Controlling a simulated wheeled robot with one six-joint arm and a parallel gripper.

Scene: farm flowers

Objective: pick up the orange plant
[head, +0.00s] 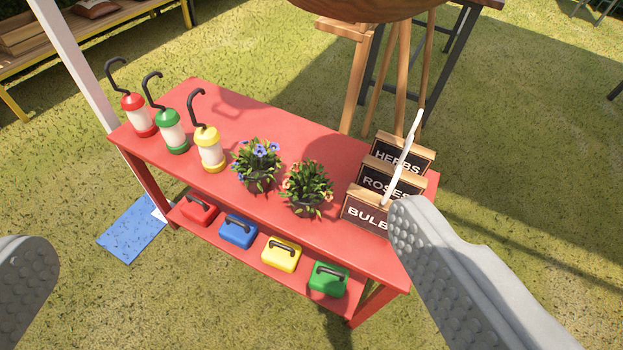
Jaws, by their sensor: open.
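A potted plant with green leaves and small orange-yellow blooms (306,187) stands on the red table, right of its middle. A potted plant with blue flowers (257,164) stands close to its left. My gripper (215,255) is open and empty, with one grey finger at the lower left edge and the other at the lower right. The fingers are nearer the camera than the table and apart from both plants. The right finger covers part of the table's right front and of the BULBS sign.
The red table (240,102) also bears red, green and yellow hooked lanterns (209,148) at left and signs (386,182) reading HERBS, ROSES and BULBS at right. Several coloured boxes (281,254) sit on its lower shelf. A white pole (77,62) rises at left; a wooden easel (357,80) stands behind.

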